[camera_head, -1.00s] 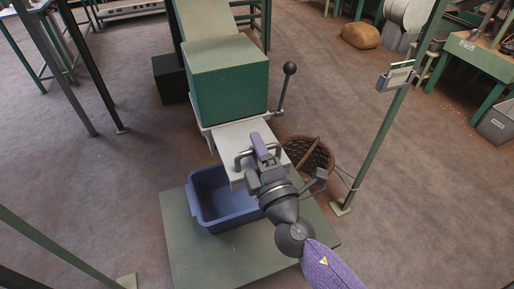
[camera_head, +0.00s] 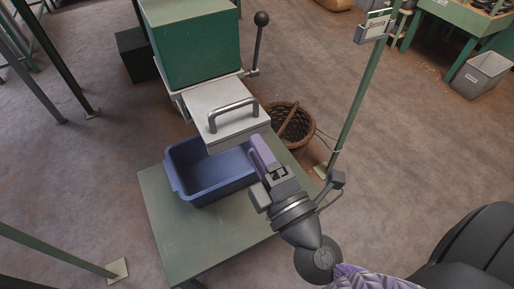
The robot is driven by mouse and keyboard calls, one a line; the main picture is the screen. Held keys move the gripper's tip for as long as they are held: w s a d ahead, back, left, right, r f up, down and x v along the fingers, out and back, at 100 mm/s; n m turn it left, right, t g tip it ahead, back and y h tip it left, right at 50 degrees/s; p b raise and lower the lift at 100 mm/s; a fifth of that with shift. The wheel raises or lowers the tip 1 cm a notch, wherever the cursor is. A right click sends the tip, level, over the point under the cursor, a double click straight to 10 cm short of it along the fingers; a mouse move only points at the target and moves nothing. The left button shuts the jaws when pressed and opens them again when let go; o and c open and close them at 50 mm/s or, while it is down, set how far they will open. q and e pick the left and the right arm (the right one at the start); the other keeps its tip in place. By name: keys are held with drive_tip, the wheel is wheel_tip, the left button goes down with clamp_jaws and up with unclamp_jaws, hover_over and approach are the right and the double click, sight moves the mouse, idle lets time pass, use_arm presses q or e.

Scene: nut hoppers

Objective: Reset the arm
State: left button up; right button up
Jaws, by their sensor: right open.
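My right gripper (camera_head: 262,170) is open and empty, with its purple finger pointing up and left. It is in front of the hopper's grey drawer-like slide (camera_head: 222,101), clear of the metal handle (camera_head: 233,115) on top of it. The green hopper box (camera_head: 195,45) stands behind the slide. A blue bin (camera_head: 212,177) sits below the slide, just left of my right gripper. My left gripper is not in view.
The bin stands on a green platform (camera_head: 170,225). A wicker basket (camera_head: 291,126) and a green post (camera_head: 354,105) are right of the hopper. A black-knobbed lever (camera_head: 257,45) rises at the hopper's side. Open floor lies right of the post.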

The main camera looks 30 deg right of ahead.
drive_tip(key=s+d+f+m+g+h, duration=0.1)
drive_tip(key=s+f+m+g, duration=0.15)
drive_tip(key=f, duration=0.65)
drive_tip(key=s+d+f+m+g+p, duration=0.15)
drive_tip(key=f+g, duration=0.25)
drive_tip(key=f, duration=0.5)
drive_tip(key=s+d+f+m+g+h, duration=0.1)
drive_tip(key=f+g, duration=0.2)
drive_tip(key=f, duration=0.6)
drive_tip(key=s+d+f+m+g, duration=0.3)
drive_tip(key=s+f+m+g, duration=0.25)
drive_tip(key=s+f, duration=0.6)
drive_tip(key=s+d+f+m+g, duration=0.1)
drive_tip(key=s+f+m+g, duration=0.1)
drive_tip(key=s, duration=0.6)
drive_tip(key=s+f+m+g, duration=0.2)
drive_tip(key=s+m+g, duration=0.1)
drive_tip(key=s, duration=0.5)
drive_tip(key=shift+s+d+g+p, duration=0.3)
drive_tip(key=shift+d+g+p, duration=0.05)
drive_tip(key=shift+g, duration=0.05)
